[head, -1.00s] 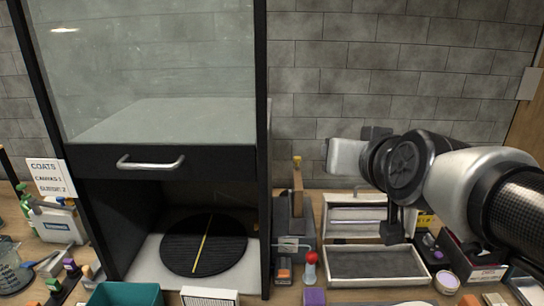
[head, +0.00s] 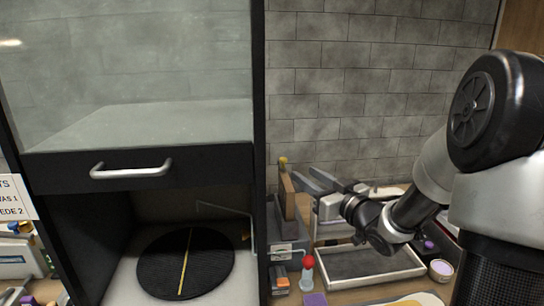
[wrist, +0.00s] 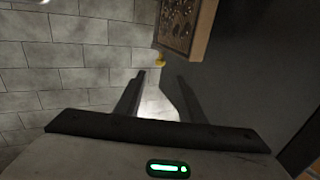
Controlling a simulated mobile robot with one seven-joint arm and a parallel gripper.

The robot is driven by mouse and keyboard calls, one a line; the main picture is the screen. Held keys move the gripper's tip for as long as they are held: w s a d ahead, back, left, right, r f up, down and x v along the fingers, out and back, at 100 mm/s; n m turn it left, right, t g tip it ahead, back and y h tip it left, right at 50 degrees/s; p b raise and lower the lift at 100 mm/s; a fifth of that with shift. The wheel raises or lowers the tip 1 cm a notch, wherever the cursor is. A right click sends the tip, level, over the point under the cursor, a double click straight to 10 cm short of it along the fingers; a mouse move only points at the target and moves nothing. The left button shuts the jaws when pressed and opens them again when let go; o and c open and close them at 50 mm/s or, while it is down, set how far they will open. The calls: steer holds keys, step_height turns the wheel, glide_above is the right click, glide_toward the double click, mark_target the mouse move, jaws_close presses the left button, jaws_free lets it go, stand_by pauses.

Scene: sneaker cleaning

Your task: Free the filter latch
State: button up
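A small yellow knob (head: 283,160), probably the latch, sits at the top of an upright brown filter panel (head: 288,198) on a dark grey unit beside the cabinet. In the wrist view the yellow knob (wrist: 160,62) shows just beyond my fingers, below the brown panel (wrist: 186,28), which has a dark, speckled face. My gripper (head: 304,177) is just right of the panel's top, its fingers pointing toward it. In the wrist view my gripper (wrist: 160,78) is open, with nothing between the fingers. I cannot tell whether a finger touches the panel or knob.
The cabinet (head: 259,140) with a raised glass front stands close on the left, a black round turntable (head: 205,262) inside. A light tray (head: 340,284) lies below my arm. A red-topped bottle (head: 308,270) stands in front of the unit. The brick wall is behind.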

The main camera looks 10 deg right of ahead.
mark_target(282, 161)
steer(key=x, duration=1.6)
steer(key=shift+w, duration=0.2)
jaws_close()
